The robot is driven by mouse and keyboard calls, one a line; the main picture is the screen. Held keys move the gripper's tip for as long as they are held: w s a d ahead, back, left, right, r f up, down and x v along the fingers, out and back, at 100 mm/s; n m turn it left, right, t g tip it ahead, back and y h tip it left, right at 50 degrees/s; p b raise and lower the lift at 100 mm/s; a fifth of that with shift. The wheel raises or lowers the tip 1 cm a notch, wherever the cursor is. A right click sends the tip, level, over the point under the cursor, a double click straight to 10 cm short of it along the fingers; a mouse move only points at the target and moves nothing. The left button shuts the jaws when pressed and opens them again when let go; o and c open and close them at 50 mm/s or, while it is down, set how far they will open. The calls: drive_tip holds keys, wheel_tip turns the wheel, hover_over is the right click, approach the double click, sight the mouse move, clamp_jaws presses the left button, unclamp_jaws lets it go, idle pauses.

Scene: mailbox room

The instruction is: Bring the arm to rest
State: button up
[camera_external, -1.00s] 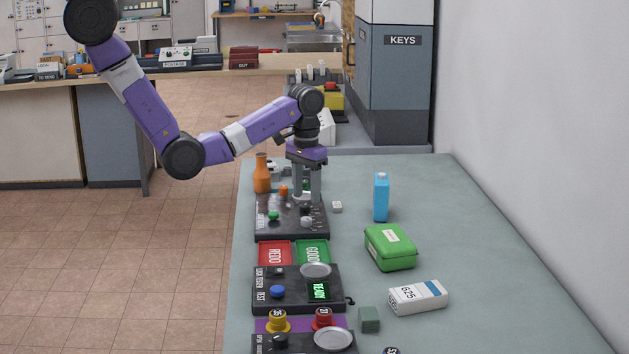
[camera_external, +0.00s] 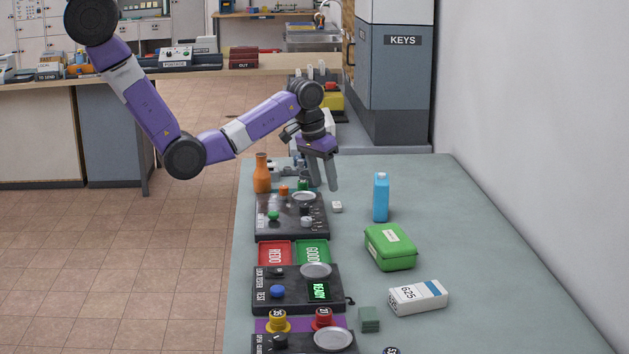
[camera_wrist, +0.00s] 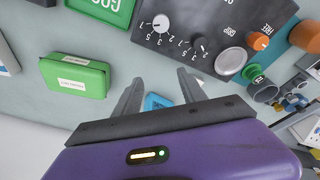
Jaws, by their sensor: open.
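My purple arm reaches in from the upper left over the table. My gripper (camera_external: 322,188) points down and is tilted, with its fingers apart and nothing between them. It is above the far part of the table, beside the right edge of a dark control panel (camera_external: 268,222). In the wrist view my gripper (camera_wrist: 161,84) shows two grey fingers spread, with the panel (camera_wrist: 180,14) beyond them. The top of a blue bottle (camera_wrist: 157,102) shows between the fingers in that view, lower down and apart from them.
An orange bottle (camera_external: 262,173) stands behind the panel. REDO (camera_external: 275,254) and GOOD (camera_external: 312,252) trays lie in front. The table's right strip is clear.

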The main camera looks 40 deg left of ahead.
drive_tip(key=w+a+r+t+h, duration=0.1)
drive_tip(key=w+r+t+h, duration=0.15)
drive_tip(key=w+t, duration=0.35)
drive_tip(key=s+a+r+m+t+b, duration=0.1)
drive_tip(key=s+a+r+t+b, duration=0.1)
drive_tip(key=s+a+t, duration=0.65)
drive_tip(key=s+a+n+y+b, duration=0.1)
drive_tip(key=s+a, duration=0.3)
drive_tip(key=s, duration=0.6)
drive_tip(key=s+a+r+g+y+b, duration=0.1)
drive_tip(key=s+a, duration=0.4)
drive_tip(key=s, duration=0.6)
drive_tip(key=s+a+r+n+g+y+b, duration=0.1)
drive_tip(key=s+a, duration=0.3)
drive_tip(key=s, duration=0.7)
drive_tip(key=shift+s+a+n+b, duration=0.15)
drive_tip(key=shift+n+b, duration=0.15)
drive_tip(key=shift+b, duration=0.4)
drive_tip(key=shift+y, duration=0.25)
